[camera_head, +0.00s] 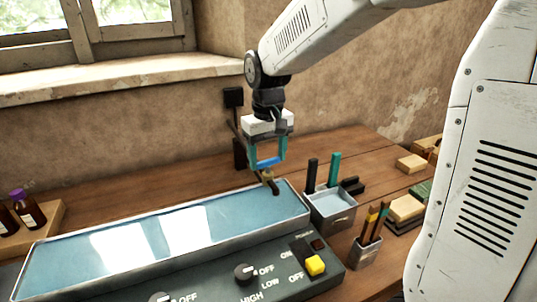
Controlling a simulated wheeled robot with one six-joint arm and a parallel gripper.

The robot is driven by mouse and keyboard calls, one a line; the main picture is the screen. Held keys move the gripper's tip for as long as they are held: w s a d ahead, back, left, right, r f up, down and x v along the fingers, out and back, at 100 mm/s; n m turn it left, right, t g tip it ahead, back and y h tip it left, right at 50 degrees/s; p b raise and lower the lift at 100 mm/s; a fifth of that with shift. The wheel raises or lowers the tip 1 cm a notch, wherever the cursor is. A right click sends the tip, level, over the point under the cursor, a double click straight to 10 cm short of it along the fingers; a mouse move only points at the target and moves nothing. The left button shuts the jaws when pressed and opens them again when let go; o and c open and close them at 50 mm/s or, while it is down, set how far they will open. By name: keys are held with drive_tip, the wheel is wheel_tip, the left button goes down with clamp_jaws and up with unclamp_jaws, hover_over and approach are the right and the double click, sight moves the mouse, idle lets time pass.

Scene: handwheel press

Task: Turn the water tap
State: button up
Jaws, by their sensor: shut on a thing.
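The water tap (271,183) is a small brass-brown spout above the right end of a long tray of water. Its blue handle (269,163) shows between the teal fingers of my gripper (268,161). My gripper comes down from above and is shut on this handle. The fingers hide the handle's ends and part of the tap body. I cannot clearly see whether water flows.
The long metal tray (180,222) stands behind a dark control panel (225,277) with knobs and a yellow switch. A square container (331,209) and tool holder (366,253) are at right. Bottles (28,208) stand at left.

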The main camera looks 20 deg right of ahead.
sight(268, 160)
drive_tip(key=shift+m, duration=0.6)
drive_tip(key=o, duration=1)
wheel_tip(268, 160, up, 8)
drive_tip(key=shift+f, duration=0.1)
